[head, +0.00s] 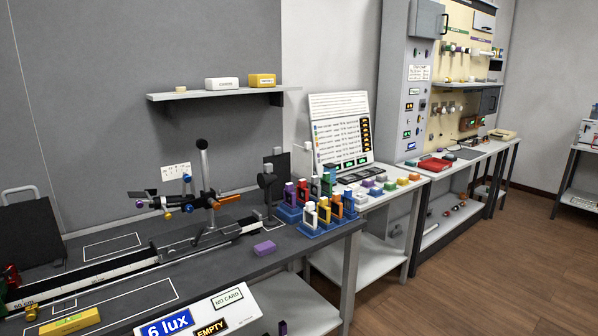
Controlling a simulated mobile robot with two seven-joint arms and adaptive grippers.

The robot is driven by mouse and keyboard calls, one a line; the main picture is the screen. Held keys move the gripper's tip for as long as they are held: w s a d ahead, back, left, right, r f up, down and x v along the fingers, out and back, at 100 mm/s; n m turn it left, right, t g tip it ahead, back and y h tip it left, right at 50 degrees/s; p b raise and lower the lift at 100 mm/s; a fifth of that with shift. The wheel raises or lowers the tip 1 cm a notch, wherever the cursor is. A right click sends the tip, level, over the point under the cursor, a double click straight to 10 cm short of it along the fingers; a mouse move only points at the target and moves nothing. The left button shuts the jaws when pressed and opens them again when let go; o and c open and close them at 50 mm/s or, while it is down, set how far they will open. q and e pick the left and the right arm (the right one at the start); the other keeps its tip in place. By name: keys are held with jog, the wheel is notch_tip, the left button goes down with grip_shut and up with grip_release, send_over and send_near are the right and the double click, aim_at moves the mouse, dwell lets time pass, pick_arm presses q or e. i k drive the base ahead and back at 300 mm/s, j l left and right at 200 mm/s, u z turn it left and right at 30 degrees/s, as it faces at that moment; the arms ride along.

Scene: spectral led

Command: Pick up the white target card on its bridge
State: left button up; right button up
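I cannot clearly pick out the white target card or its bridge. A small white card with dark marks (176,171) shows behind the clamp stand, against or near the grey wall; I cannot tell if it is the target card. A black upright plate (279,172) stands near the rail's far end. A white panel at the front (207,311) reads "6 lux", "EMPTY" and "NO CARD". Neither of my grippers is in view.
Several coloured holders on blue bases (318,215) crowd the bench's right end. A purple block (265,248) and a yellow block (70,322) lie on the bench. A wall shelf (215,94) hangs above. Open wooden floor (480,270) lies at the right.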

aim_at(303, 157)
jog(key=i+l+u, duration=0.1)
jog(key=i+l, duration=0.35)
jog(key=i+l+u, duration=0.1)
jog(key=i+l, duration=0.3)
jog(key=i+l+u, duration=0.1)
jog(key=i+l, duration=0.3)
jog(key=l, duration=0.15)
jog(key=i+l+u, duration=0.1)
jog(key=i+l, duration=0.25)
jog(key=l, duration=0.15)
